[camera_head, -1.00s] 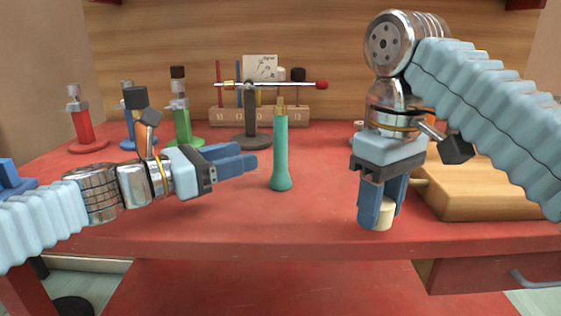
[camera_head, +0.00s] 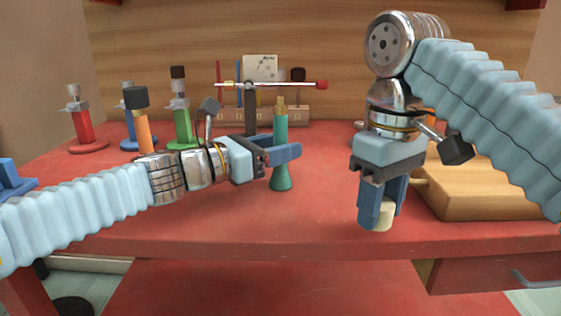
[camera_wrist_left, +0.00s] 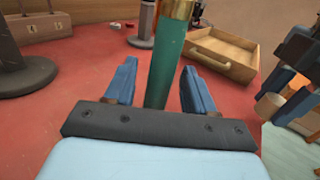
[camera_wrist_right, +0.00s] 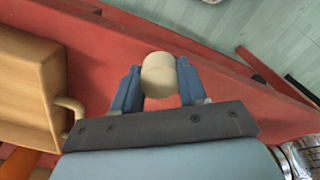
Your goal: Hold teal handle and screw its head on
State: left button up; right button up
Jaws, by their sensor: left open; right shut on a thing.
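The teal handle (camera_head: 281,178) stands upright on the red table, with a brass threaded tip on top. My left gripper (camera_head: 285,150) is open with its blue fingers on either side of the handle. In the left wrist view the handle (camera_wrist_left: 166,65) stands between the two fingers, with a gap visible on each side. My right gripper (camera_head: 380,212) points down near the table's front edge and is shut on a cream cylindrical head (camera_head: 385,211). The head also shows between the fingers in the right wrist view (camera_wrist_right: 159,75).
A wooden box (camera_head: 480,195) lies on the right beside my right gripper. Red (camera_head: 87,125), blue and green (camera_head: 181,120) stands and a dark post with a crossbar (camera_head: 251,110) stand behind. The front middle of the table is clear.

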pick_arm(q)
jog(key=shift+w+d, duration=0.15)
jog(key=shift+d, duration=0.15)
grip_shut()
jog(key=shift+r, duration=0.15)
pick_arm(e)
jog(key=shift+r, duration=0.1)
